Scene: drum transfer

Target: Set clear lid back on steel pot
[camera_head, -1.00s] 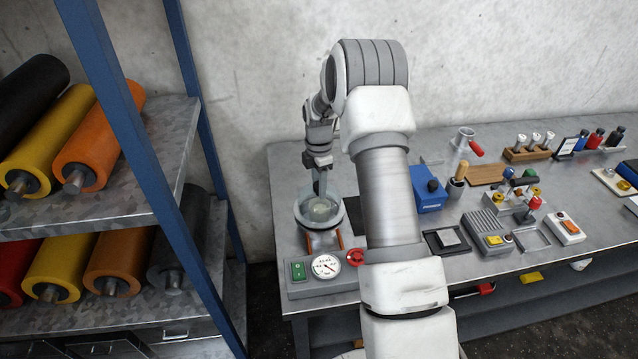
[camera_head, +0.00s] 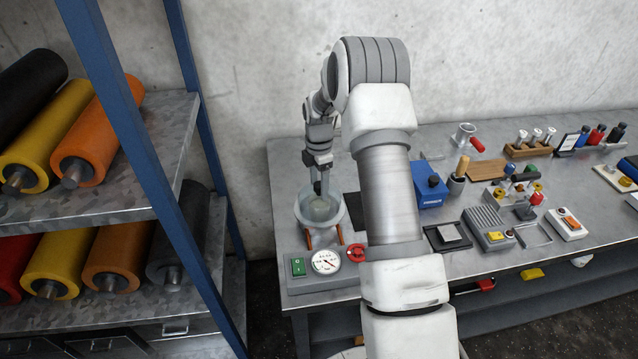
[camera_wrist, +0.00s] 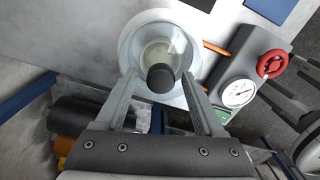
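The steel pot (camera_head: 301,220) stands at the left end of the workbench, behind the gauge panel. It also shows in the wrist view (camera_wrist: 128,52). The clear lid (camera_head: 322,205) is over the pot's mouth; I cannot tell whether it is fully seated. In the wrist view, the lid's black knob (camera_wrist: 160,78) sits between my fingers, with visible gaps on both sides. My gripper (camera_head: 319,188) is above the pot, pointing down. Its fingers (camera_wrist: 160,88) are apart around the knob. My forearm hides part of the bench right of the pot.
The gauge panel (camera_head: 325,284), with a green switch and red wheel (camera_head: 356,253), lies just in front of the pot. A blue-posted rack (camera_head: 120,130) of rollers stands left. A blue box (camera_head: 430,190) and several small tools occupy the bench to the right.

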